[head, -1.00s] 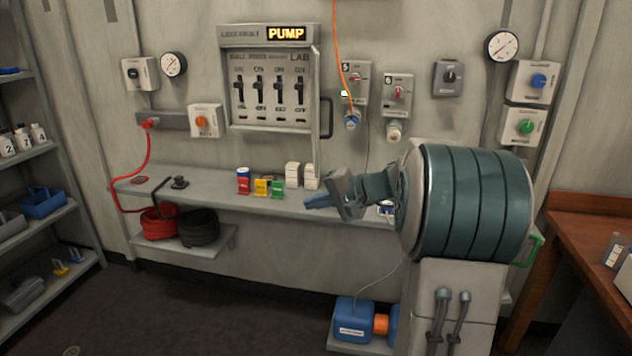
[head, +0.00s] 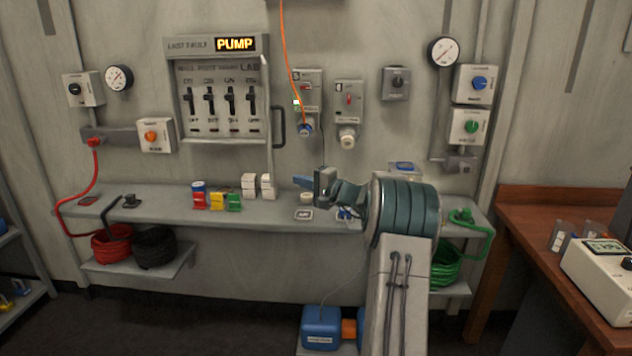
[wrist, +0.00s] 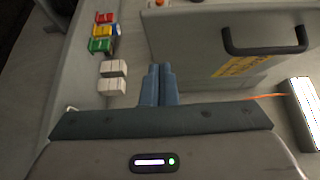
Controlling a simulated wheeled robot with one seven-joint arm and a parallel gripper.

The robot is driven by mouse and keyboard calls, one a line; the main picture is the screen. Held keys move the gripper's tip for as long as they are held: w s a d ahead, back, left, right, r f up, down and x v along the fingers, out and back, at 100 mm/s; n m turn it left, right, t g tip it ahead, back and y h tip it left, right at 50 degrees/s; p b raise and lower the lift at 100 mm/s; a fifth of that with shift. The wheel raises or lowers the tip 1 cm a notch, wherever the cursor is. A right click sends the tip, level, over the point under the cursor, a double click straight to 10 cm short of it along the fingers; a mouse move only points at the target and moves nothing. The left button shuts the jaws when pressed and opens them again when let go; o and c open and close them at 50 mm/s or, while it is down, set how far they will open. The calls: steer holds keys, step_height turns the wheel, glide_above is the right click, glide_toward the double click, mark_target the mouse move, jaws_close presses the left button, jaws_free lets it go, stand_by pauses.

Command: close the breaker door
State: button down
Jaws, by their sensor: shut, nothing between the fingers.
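The breaker panel (head: 221,95) is on the wall with a row of black switches facing out, under a display reading PUMP. Its door (head: 268,100) stands open at the panel's right side, seen nearly edge-on, with a black handle (head: 279,128). In the wrist view the door (wrist: 190,40) shows its grey face, a yellow label and the black handle (wrist: 268,42), ahead and to the right of the fingers. My gripper (head: 302,182) has blue fingers, shut and empty, low and right of the door above the shelf. The fingers (wrist: 159,72) do not appear to touch the door.
The shelf (head: 165,212) carries red, yellow, blue and green items and white boxes (head: 250,187). An orange cable (head: 289,55) hangs right of the door to a socket (head: 305,128). A wooden bench (head: 540,205) stands at the right.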

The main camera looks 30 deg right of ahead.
steer(key=shift+w+a+p, duration=0.15)
steer(key=shift+w+a, duration=0.2)
steer(key=shift+a, duration=0.35)
steer(key=shift+w+a+p, duration=0.2)
steer(key=shift+w+a, duration=0.2)
steer(key=shift+a, duration=0.35)
steer(key=shift+w+a+p, duration=0.15)
steer(key=shift+w+a, duration=0.2)
steer(key=shift+a, duration=0.35)
